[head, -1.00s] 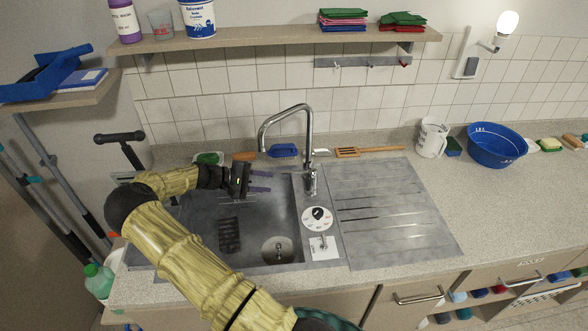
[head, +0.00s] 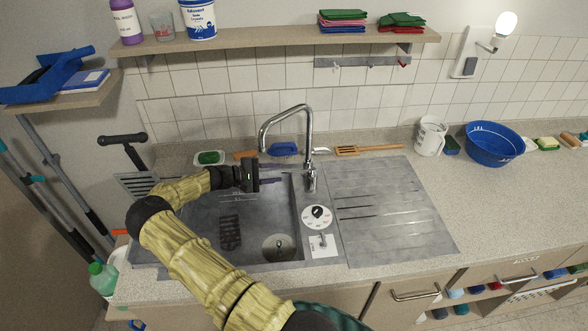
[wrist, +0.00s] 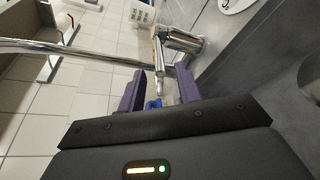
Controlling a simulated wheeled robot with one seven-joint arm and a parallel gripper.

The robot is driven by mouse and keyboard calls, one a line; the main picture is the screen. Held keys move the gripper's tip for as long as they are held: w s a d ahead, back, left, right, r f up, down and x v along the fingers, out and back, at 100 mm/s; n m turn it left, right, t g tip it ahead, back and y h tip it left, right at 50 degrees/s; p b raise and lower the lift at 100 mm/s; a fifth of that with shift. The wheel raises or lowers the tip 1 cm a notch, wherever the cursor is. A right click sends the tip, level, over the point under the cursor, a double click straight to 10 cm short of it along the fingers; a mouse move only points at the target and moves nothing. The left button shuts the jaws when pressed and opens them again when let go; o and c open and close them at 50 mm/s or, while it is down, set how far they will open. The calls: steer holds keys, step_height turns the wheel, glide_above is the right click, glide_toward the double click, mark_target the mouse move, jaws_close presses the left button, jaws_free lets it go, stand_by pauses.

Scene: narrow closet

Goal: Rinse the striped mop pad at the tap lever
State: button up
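A dark ribbed rectangle (head: 230,232) lies on the sink floor, left of the drain; I cannot tell surely that it is the striped mop pad. The chrome tap (head: 309,145) stands behind the sink's right edge; its body also shows in the wrist view (wrist: 182,40). My gripper (head: 272,174) is over the back of the sink, left of the tap base, its purple fingers pointing at it. In the wrist view my gripper (wrist: 158,95) is open, with nothing held between the fingers. The tap's chrome lever (wrist: 186,84) appears just beyond them.
A dial (head: 317,213) and a small chrome lever (head: 322,240) are on the sink's right rim. The drainboard (head: 395,215) is bare.

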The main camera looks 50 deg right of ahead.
mark_target(296, 171)
steer(key=p+x, duration=0.2)
steer(key=x, duration=0.5)
steer(key=shift+s+d, duration=0.15)
steer(key=shift+d, duration=0.15)
jaws_close()
